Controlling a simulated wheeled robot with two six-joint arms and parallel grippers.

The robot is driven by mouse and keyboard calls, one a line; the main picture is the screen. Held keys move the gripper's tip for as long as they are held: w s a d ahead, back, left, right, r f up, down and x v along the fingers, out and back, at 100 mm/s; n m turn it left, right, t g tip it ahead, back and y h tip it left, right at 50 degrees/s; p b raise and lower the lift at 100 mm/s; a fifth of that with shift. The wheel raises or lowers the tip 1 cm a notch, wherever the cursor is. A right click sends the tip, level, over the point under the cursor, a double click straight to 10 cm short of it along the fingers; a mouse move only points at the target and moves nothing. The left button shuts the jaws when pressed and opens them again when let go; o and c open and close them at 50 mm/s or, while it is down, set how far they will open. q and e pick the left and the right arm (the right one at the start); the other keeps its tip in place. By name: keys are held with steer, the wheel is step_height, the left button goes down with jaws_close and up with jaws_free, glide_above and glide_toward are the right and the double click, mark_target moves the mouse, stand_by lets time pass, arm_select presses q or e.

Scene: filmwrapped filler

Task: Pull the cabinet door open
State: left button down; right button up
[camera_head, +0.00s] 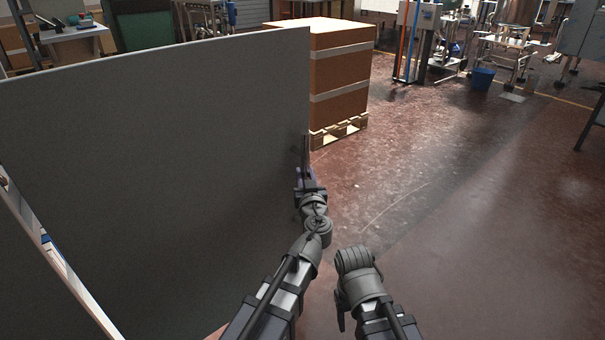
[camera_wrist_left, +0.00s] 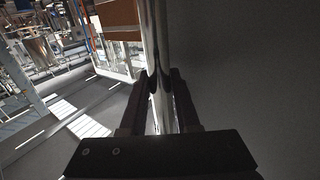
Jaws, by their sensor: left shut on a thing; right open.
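The cabinet door (camera_head: 160,150) is a large plain dark grey panel that fills the left of the head view. Its free right edge stands upright near the middle of the picture. In the left wrist view the door face (camera_wrist_left: 255,80) fills the right side, with an upright shiny metal bar handle (camera_wrist_left: 160,50) beside it. My left gripper (camera_head: 305,165) is at the door's right edge. The wrist view shows its two dark fingers (camera_wrist_left: 161,98) shut on the handle, one on each side. My right arm is low in the middle, apart from the door; its fingers are hidden.
A tall brown box stack (camera_head: 340,75) on a wooden pallet (camera_head: 338,133) stands just behind the door's right edge. The floor (camera_head: 480,200) to the right is clear. Workshop equipment and a blue bin (camera_head: 482,78) stand far back. A pale strip (camera_head: 60,262) borders the panel at lower left.

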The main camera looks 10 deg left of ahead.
arm_select(q)
steer(key=shift+s+d, duration=0.1)
steer(key=shift+d, duration=0.05)
arm_select(e)
steer(key=shift+s+d, duration=0.1)
steer(key=shift+s, duration=0.05)
arm_select(q)
steer(key=c, duration=0.7)
jaws_free()
steer(key=shift+o, duration=0.2)
